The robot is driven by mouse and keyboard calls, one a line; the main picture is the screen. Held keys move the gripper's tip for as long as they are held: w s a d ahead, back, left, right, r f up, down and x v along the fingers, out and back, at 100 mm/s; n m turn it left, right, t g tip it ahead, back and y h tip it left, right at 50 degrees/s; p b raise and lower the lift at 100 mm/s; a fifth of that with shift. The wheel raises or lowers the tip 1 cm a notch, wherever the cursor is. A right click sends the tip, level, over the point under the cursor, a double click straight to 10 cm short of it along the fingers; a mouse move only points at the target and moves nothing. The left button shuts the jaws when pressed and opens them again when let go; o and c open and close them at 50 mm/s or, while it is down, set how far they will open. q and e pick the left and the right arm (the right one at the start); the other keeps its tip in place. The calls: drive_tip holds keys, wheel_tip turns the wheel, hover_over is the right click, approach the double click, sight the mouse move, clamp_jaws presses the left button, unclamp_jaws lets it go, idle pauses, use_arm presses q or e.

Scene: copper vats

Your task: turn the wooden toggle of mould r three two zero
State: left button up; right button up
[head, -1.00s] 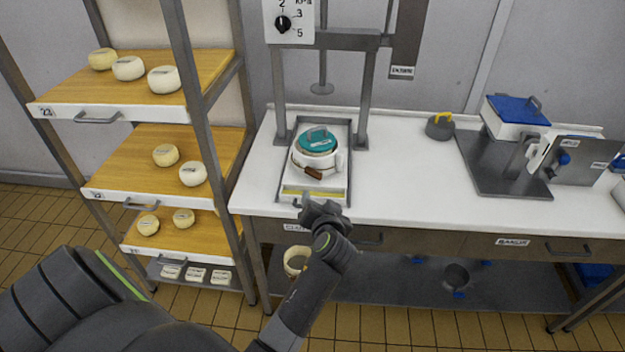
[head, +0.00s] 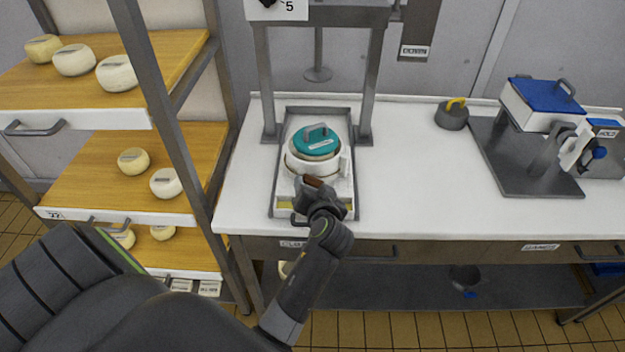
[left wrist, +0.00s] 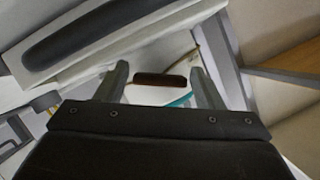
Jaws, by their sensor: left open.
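The mould (head: 297,165) is a white round body with a teal lid (head: 316,140) that has a grey handle. It stands in a grey tray (head: 283,190) under the press frame. Its wooden toggle (head: 312,181) is a small dark brown bar on the front side. My left gripper (head: 313,187) is at the front of the mould, right by the toggle. In the left wrist view the toggle (left wrist: 160,80) lies across the gap between the open fingers (left wrist: 163,85). I cannot tell whether they touch it. My right gripper is not in view.
The press frame (head: 375,85) rises around the tray. A rack of wooden shelves (head: 180,140) with cheeses stands at the left. A grey weight with a yellow handle (head: 452,115) and a blue-lidded box (head: 540,105) are on the counter (head: 420,190), which is clear between.

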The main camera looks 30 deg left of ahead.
use_arm(q)
drive_tip(key=shift+s+d+r, duration=0.15)
drive_tip(key=shift+r, duration=0.05)
drive_tip(key=shift+d, duration=0.1)
drive_tip(key=shift+c, duration=1)
drive_tip(key=c, duration=0.5)
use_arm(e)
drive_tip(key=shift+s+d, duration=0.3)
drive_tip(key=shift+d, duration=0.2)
